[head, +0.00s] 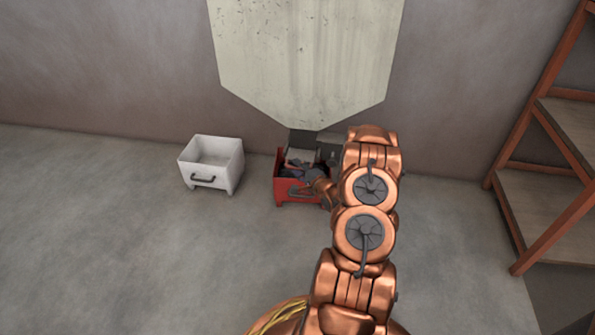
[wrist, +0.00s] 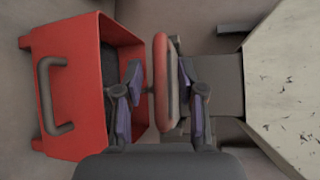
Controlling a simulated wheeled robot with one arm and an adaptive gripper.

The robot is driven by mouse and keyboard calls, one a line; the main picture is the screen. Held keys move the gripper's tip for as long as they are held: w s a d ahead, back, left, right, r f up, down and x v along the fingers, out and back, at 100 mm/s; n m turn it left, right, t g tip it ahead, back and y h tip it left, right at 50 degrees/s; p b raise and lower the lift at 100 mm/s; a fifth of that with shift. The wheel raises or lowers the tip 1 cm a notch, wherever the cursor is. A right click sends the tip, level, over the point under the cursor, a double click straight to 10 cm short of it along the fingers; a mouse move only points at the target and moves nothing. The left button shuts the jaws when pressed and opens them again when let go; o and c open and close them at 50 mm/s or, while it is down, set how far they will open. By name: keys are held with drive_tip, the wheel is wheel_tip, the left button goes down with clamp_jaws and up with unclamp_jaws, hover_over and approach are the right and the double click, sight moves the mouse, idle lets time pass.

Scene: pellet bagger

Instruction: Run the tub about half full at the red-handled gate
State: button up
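The red tub (head: 291,191) stands on the floor under the hopper's chute. It fills the left of the wrist view (wrist: 80,105), with its dark handle (wrist: 50,95) on the front. A dark grey area shows inside; I cannot tell its level. The gate's red handle (wrist: 161,80) lies between the fingers of my gripper (wrist: 158,100). The fingers are open, with a visible gap on the left side of the handle. In the head view my arm and gripper hide most of the gate.
The pale hopper (head: 305,60) hangs on the wall above the tub. A white tub (head: 212,165) with a dark handle stands to the left on the floor. A wooden rack (head: 545,200) with an orange-brown frame stands at the right. The floor at front left is clear.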

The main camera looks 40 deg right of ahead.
drive_tip(key=shift+w, duration=0.2)
clamp_jaws()
idle(0.6)
